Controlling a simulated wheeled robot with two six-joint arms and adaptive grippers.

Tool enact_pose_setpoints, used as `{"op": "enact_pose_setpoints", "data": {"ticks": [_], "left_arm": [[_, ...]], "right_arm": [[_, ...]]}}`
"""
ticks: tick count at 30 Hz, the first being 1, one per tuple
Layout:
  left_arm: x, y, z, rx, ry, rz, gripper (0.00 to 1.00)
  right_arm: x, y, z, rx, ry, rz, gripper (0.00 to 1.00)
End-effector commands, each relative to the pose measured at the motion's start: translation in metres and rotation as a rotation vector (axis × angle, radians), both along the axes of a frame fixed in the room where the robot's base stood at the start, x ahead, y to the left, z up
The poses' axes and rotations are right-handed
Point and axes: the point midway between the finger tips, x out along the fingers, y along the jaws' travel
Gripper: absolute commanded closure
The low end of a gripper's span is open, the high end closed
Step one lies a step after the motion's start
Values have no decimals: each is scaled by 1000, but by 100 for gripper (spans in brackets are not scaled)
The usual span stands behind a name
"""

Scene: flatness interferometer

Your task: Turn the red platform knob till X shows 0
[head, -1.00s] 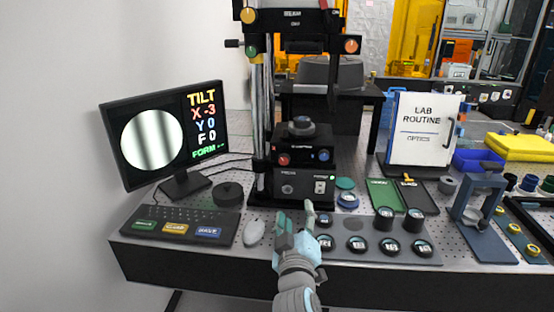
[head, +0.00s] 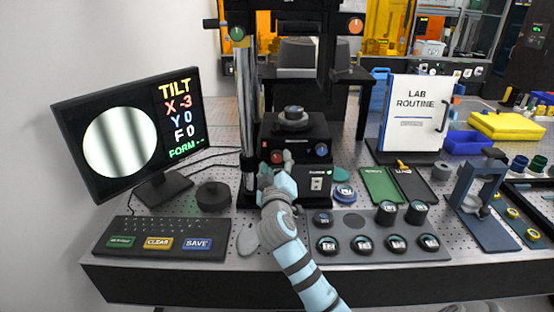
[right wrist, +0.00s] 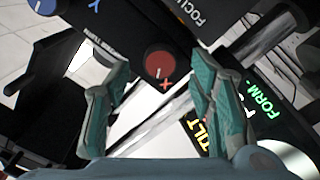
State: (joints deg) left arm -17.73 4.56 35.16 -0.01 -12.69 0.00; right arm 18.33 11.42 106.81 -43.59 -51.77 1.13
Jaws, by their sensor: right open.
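The red platform knob (head: 277,156) is on the front of the black platform block (head: 298,136), left of the blue knob (head: 321,150). The right wrist view shows the red knob (right wrist: 159,64) with an X beside it, framed between my fingertips. My right gripper (head: 275,172) is open in front of the knob and hides its lower part in the head view. Its teal fingers (right wrist: 160,75) stand apart on either side of the knob; I cannot tell whether they touch it. The monitor (head: 127,133) reads X -3, Y 0, F 0, beside dark vertical fringes. My left gripper is not in view.
A keyboard panel (head: 150,225) with green, yellow and blue keys and a dark round puck (head: 213,196) lie left of my right arm. A grey tray (head: 350,222) with several round optics lies to the right. The instrument's metal column (head: 248,100) rises close behind my gripper.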

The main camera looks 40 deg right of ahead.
Motion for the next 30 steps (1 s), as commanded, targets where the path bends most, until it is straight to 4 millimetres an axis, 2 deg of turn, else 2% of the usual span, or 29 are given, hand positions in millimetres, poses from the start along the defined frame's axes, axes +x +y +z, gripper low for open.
{"op": "enact_pose_setpoints", "data": {"ticks": [5, 14, 23, 30], "left_arm": [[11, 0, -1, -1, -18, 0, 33], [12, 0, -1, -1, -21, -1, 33], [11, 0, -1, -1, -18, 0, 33], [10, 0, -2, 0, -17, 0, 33]], "right_arm": [[20, -16, 0, -1, 0, -2, 50], [23, -20, 0, 1, 0, -3, 50], [23, -20, 0, 0, 0, -2, 97], [23, -19, -1, 12, -10, -2, 99]]}}
